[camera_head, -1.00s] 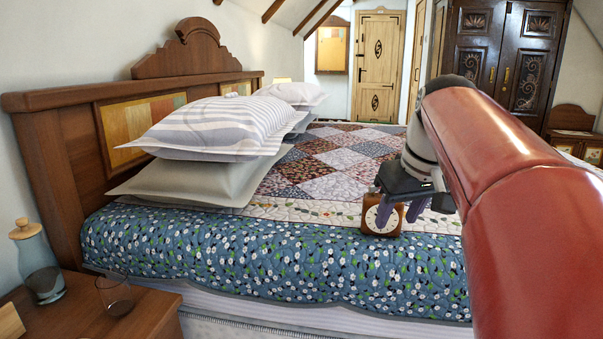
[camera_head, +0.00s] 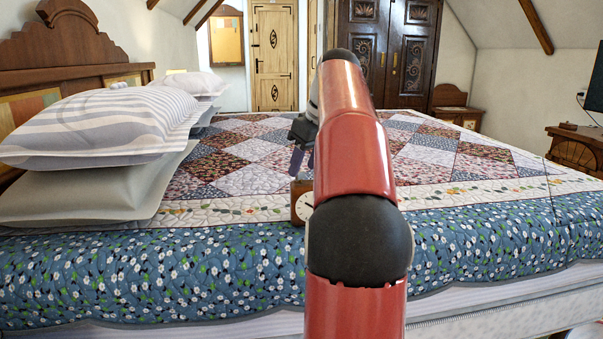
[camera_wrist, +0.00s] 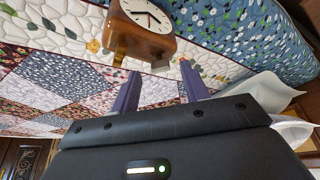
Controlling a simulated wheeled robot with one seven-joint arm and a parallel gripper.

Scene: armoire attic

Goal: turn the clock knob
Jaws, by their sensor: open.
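The clock, a small wooden box with a round white dial, stands on the bed's quilt. In the head view only the left part of the clock (camera_head: 301,206) shows; my arm hides the rest. In the wrist view the clock (camera_wrist: 145,43) is at the top centre, its dial partly cut off by the picture edge. Small brown parts stick out from its near side; I cannot tell which is the knob. My gripper (camera_wrist: 160,73) is open, with its two purple fingers apart and pointing at the clock's near side. Nothing is held between them.
The bed (camera_head: 230,270) has a patchwork quilt with a blue flowered border. Striped and plain pillows (camera_head: 100,125) lie at the left by the headboard. The quilt around the clock is otherwise clear. A dark armoire (camera_head: 385,50) stands at the back.

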